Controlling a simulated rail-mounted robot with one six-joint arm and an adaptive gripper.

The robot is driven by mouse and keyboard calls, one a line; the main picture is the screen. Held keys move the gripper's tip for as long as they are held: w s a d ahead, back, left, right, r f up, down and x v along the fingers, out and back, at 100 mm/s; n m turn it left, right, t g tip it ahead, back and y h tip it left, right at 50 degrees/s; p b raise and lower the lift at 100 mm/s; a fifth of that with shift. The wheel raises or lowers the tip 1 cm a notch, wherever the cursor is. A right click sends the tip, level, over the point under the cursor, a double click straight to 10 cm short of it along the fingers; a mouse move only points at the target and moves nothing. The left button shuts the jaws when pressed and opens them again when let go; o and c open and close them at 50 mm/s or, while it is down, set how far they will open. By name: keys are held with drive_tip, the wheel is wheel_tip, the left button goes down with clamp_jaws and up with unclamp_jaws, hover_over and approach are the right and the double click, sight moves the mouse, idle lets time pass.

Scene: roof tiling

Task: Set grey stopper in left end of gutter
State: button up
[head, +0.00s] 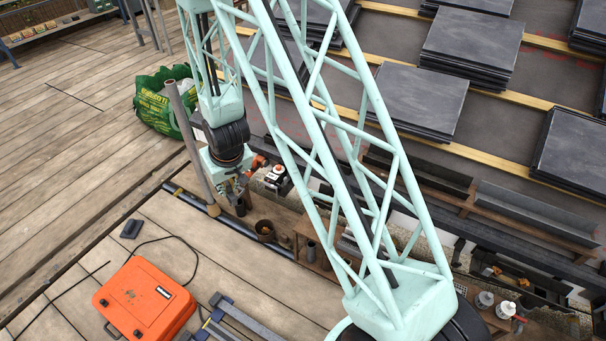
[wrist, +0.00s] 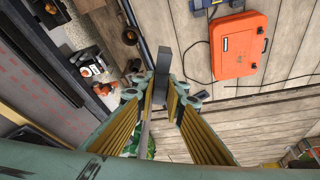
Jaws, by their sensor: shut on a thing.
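My gripper (wrist: 162,77) is shut on a small, flat grey piece, which looks like the grey stopper (wrist: 162,59), between its fingertips in the wrist view. In the head view my gripper (head: 237,188) hangs over the work shelf, left of my lattice arm; the stopper is too small to make out clearly there. A long grey gutter section (head: 535,212) lies along the lower roof edge at right in the head view. A darker channel (head: 420,172) lies to its left, partly behind my arm. I cannot tell which one the task names. My gripper is apart from both.
An orange case (head: 146,300) lies on the deck, with a dark block (head: 131,229) and a cable nearby. A green bag (head: 163,101) stands behind my gripper. A brown pot (head: 265,230) and a tool (head: 277,180) sit close by. Slate stacks (head: 417,99) cover the roof.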

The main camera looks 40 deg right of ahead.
drive_tip(key=shift+w+a, duration=0.25)
drive_tip(key=shift+a, duration=0.25)
drive_tip(key=shift+d, duration=0.15)
drive_tip(key=w+d+f+m+h+p, duration=0.15)
drive_tip(key=w+d+f, duration=0.25)
drive_tip(key=d, duration=0.4)
drive_tip(key=w+d+f+m+p, duration=0.1)
drive_tip(key=w+d+f+m, duration=0.25)
drive_tip(key=d, duration=0.35)
drive_tip(key=w+d+f+m+h+p, duration=0.1)
drive_tip(key=w+d+f, duration=0.35)
drive_tip(key=d, duration=0.35)
drive_tip(key=s+d+f+m+g+h+p, duration=0.1)
drive_tip(key=s+d+f+m, duration=0.1)
drive_tip(key=d+f, duration=0.6)
drive_tip(key=s+d+f+m+g+p, duration=0.1)
drive_tip(key=d+f+m+p, duration=0.1)
drive_tip(key=d+f+m, duration=0.3)
drive_tip(key=d+f, duration=0.4)
drive_tip(key=d, duration=0.7)
drive_tip(key=shift+s+g+h, duration=0.3)
drive_tip(key=shift+s+h, duration=0.05)
drive_tip(key=shift+s, duration=0.05)
drive_tip(key=shift+f, duration=0.15)
drive_tip(key=shift+f+b, duration=3.15)
drive_tip(key=shift+f, duration=2.05)
